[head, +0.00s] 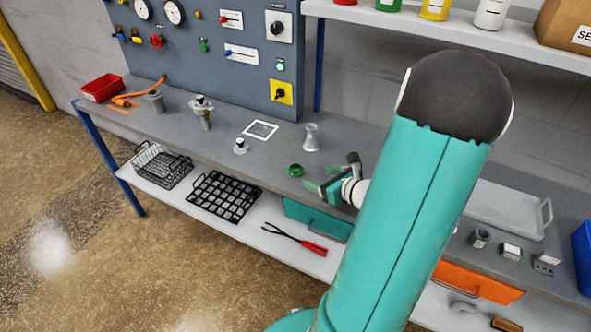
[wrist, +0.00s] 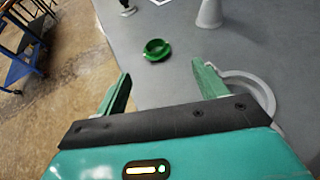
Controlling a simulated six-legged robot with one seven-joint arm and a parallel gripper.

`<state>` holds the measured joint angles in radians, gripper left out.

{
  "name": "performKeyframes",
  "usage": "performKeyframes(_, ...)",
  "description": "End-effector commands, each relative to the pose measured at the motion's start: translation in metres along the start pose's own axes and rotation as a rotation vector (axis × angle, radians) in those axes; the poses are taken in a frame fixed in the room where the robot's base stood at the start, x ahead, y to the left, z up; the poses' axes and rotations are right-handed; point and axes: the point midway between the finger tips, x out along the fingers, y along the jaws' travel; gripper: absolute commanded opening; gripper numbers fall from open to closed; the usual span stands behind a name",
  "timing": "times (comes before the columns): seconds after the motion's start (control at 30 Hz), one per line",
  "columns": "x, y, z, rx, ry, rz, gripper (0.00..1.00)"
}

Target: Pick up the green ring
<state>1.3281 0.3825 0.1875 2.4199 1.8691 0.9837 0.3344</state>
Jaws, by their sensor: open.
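The green ring (head: 295,170) lies flat on the grey workbench (head: 226,122), near its front edge. It also shows in the wrist view (wrist: 157,49), ahead of my fingers and a little left of the middle between them. My gripper (head: 318,189) is to the right of the ring in the head view, close to it but apart. In the wrist view its two green fingers (wrist: 160,82) are spread with nothing between them. My arm hides part of the bench to the right of the gripper.
A silvery cone-shaped part (head: 311,138) stands just behind the ring. A small metal part (head: 241,146) and a white square frame (head: 261,130) lie to the left. A grey round part (wrist: 262,88) is beside my right finger in the wrist view. A shelf (head: 470,32) overhangs the back.

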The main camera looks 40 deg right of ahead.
Motion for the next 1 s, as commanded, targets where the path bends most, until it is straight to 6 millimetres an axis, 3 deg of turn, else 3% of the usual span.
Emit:
performKeyframes(0.1,0.023,0.002,0.0,0.0,0.0,0.005,0.71)
performKeyframes(0.37,0.046,0.003,0.001,-0.002,0.0,0.003,0.71)
performKeyframes(0.63,0.084,0.007,0.003,0.0,0.0,0.004,0.71)
performKeyframes(0.93,0.092,0.006,0.004,-0.003,0.001,0.001,0.71)
performKeyframes(1.0,0.092,0.006,0.003,-0.002,0.001,0.002,0.61)
